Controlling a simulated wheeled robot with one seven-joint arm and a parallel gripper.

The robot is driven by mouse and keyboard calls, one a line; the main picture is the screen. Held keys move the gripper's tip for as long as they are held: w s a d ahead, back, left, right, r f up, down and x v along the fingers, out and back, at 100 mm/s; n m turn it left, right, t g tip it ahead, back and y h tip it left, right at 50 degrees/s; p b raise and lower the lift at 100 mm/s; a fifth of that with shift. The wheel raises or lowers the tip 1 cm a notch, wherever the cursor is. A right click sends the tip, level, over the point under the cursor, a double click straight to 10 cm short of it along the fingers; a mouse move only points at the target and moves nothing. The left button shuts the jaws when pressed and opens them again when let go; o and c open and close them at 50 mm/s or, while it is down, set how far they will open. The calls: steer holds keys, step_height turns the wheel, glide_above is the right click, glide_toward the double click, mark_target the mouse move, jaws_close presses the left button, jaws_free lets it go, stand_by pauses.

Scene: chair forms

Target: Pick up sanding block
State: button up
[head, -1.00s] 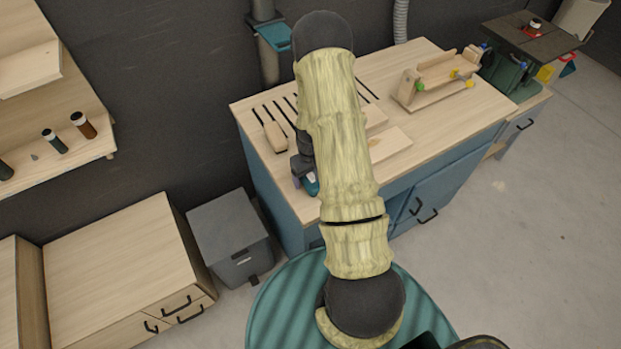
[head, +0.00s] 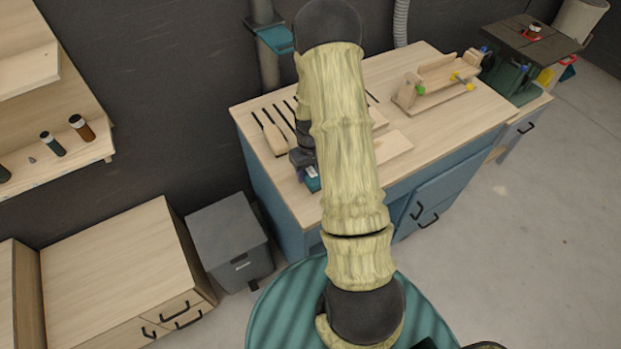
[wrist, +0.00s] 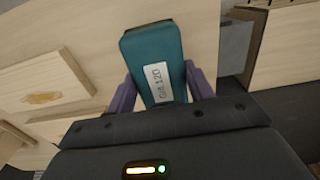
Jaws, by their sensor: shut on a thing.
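The sanding block is a teal block with a white grit label, and it fills the upper middle of the wrist view (wrist: 150,48). The purple fingers of my gripper (wrist: 161,92) are shut on its two sides. In the head view a small teal part of the block (head: 313,182) shows beside my arm, over the left front part of the workbench (head: 300,208). My gripper (head: 304,172) is partly hidden there by my arm. Whether the block is clear of the bench top I cannot tell.
A slotted area with a wooden-handled tool (head: 273,136) lies left of my arm. A flat wooden board (head: 390,149) lies to its right. A wooden jig with clamps (head: 438,84) stands at the back right. A grey bin (head: 230,240) stands left of the bench.

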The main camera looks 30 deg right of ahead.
mark_target(310, 171)
step_height(310, 171, up, 6)
steer(key=shift+f+b, duration=0.1)
steer(key=shift+b, duration=0.45)
steer(key=o, duration=0.4)
steer(key=shift+c, duration=0.9)
steer(key=w+a+f, duration=0.3)
steer(key=a, duration=0.3)
steer(key=w+a+f, duration=0.3)
steer(key=a+f, duration=0.1)
steer(key=a, duration=0.3)
steer(key=shift+a, duration=0.3)
steer(key=shift+f, duration=0.15)
